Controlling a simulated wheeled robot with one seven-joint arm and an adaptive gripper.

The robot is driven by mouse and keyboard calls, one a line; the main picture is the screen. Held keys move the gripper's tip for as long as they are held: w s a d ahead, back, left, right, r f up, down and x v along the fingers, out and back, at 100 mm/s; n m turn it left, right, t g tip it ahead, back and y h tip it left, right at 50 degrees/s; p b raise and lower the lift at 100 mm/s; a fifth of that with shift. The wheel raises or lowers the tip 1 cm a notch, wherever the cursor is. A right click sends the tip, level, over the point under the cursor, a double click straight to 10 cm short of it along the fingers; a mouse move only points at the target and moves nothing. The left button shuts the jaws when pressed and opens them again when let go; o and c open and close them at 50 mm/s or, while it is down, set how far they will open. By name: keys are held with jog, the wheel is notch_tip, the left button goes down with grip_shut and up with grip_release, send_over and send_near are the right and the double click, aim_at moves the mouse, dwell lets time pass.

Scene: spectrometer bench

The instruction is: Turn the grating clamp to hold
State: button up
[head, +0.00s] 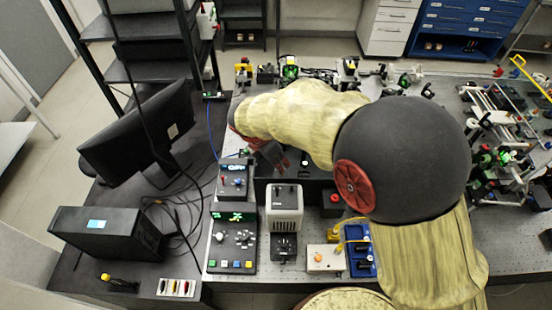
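I cannot pick out the grating clamp with certainty; it is too small to tell or hidden behind my arm. My gripper (274,156) is at the end of my yellow-sleeved arm, pointing down over the left part of the optical bench (320,281). It is behind the instrument boxes and right of the upper control box (234,180). Its fingers are dark, small and partly covered by the arm, so I cannot see whether they are apart or hold anything.
A control box with colored buttons (232,238), a pale grey instrument (285,206), and a blue tray (359,262) stand along the front. A monitor (138,133) and a black case (106,232) are at left. Crowded optics (495,157) fill the right side.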

jog(key=shift+n, duration=0.7)
jog(key=x, duration=0.2)
jog(key=a+x, duration=0.1)
jog(key=x, duration=0.5)
jog(key=shift+w+a+f, duration=0.25)
jog(key=shift+f, duration=0.2)
jog(key=shift+c, duration=0.4)
jog(key=c, duration=0.8)
grip_shut()
